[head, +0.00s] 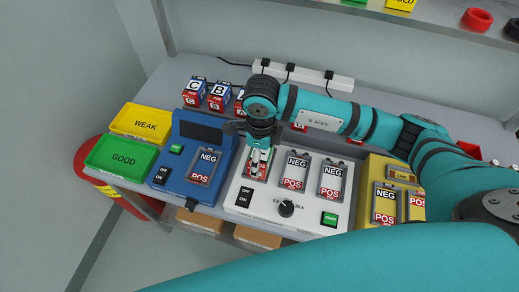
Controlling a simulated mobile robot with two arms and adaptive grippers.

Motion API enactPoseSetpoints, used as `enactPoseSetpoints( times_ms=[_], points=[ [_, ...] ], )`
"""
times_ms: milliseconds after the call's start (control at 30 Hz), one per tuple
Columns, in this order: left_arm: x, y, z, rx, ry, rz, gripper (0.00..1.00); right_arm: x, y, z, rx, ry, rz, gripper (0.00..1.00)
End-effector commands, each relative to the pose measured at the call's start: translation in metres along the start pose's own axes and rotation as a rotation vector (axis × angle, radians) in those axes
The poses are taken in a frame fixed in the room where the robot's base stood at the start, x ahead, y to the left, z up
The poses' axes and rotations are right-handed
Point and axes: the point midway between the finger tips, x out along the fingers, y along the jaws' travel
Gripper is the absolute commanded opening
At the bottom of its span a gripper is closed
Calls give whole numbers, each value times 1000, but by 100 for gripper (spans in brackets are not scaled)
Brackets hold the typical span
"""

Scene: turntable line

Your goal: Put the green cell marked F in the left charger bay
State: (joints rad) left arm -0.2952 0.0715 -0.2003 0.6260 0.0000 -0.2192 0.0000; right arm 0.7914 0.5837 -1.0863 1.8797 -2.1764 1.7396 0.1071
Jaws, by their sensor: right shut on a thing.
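The white charger (240,205) stands on the bench with several bays in a row, marked NEG and POS. Its middle bay (295,171) and right bay (331,179) look empty. My right gripper (258,166) points down at the left bay and covers most of it. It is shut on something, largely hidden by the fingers. I cannot make out a green cell or the letter F, nor whether the held thing touches the bay. My left gripper is not in view.
Blue and red cells marked C (194,93) and B (220,96) stand at the back left. A blue device (171,173), a yellow device (375,172), a yellow WEAK tray (146,123) and a green GOOD tray (122,157) flank the charger. A power strip (300,75) lies behind.

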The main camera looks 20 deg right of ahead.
Motion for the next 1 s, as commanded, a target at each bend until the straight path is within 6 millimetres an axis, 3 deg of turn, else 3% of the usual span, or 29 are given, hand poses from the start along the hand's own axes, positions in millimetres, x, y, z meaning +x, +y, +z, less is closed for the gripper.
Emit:
enactPoseSetpoints(
  times_ms=[267,500,933,967,1000],
  points=[
    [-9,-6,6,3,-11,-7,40,0,-23,10,3,-2,0,28],
    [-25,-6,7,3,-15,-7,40,32,-22,10,0,-1,1,28],
    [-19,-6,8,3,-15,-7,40,41,-23,10,0,-3,-1,28],
    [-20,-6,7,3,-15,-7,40,41,-22,10,0,-1,0,88],
    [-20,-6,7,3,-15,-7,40,40,-22,10,0,-1,0,94]
  ],
)
